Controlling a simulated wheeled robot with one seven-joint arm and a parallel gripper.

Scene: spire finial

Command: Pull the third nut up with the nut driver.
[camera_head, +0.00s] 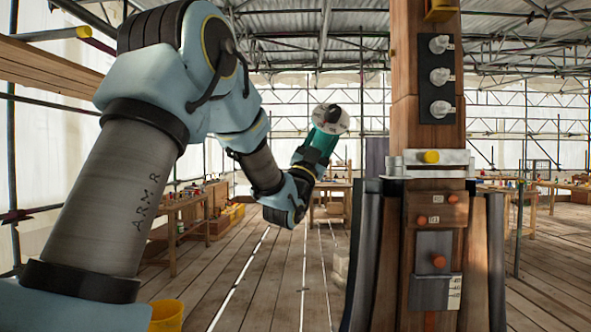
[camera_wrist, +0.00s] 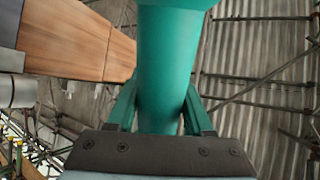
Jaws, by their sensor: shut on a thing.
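My gripper (camera_wrist: 159,112) is shut on a teal cylinder, which I take to be the nut driver (camera_wrist: 166,50). It runs up out of the top of the wrist view, so its working end is hidden there. In the head view my gripper (camera_head: 313,158) is left of the wooden spire post (camera_head: 405,120), with clear space between. A round pale end (camera_head: 330,119) shows above the teal part. The post carries a black plate with three pale knobs (camera_head: 440,76) and, lower down, several orange knobs (camera_head: 438,261). I cannot tell which one is the third nut.
A metal bracket with a yellow knob (camera_head: 430,157) crosses the post. Dark and wooden staves (camera_head: 365,260) flank its base. A yellow bucket (camera_head: 166,315) stands at the lower left. Workbenches (camera_head: 175,215) and scaffolding stand behind. The plank floor left of the post is mostly free.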

